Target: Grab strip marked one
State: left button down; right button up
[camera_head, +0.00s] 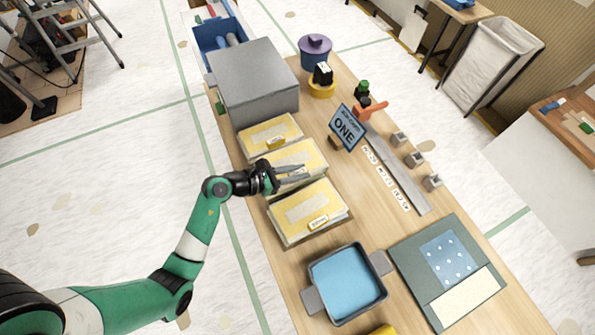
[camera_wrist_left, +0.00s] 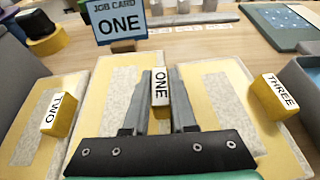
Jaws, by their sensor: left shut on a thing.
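The strip marked ONE (camera_head: 308,158) is pale yellow and grey and lies in the middle of three beds on the table. Its yellow tab (camera_wrist_left: 161,88) reads ONE in the left wrist view. My left gripper (camera_head: 304,173) reaches over this strip, its two fingers (camera_wrist_left: 160,78) on either side of the tab and shut on it. The strip marked TWO (camera_head: 268,133) lies above it in the head view, and the strip marked THREE (camera_head: 306,208) below. A blue job card (camera_head: 346,128) reads ONE. My right gripper is not in view.
A large grey box (camera_head: 255,80) stands beyond the strips. A blue tray (camera_head: 347,283) and a green mat (camera_head: 405,262) are at the near end. A long grey ruler (camera_head: 400,175) and several small grey blocks (camera_head: 415,159) lie on the right.

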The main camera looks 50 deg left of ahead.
pick_arm(q)
jog(key=w+d+r+p, duration=0.3)
jog(key=d+r+p, duration=0.3)
jog(key=d+r, duration=0.5)
jog(key=d, duration=0.2)
jog(key=shift+d+p, duration=0.3)
jog(key=shift+p, duration=0.1)
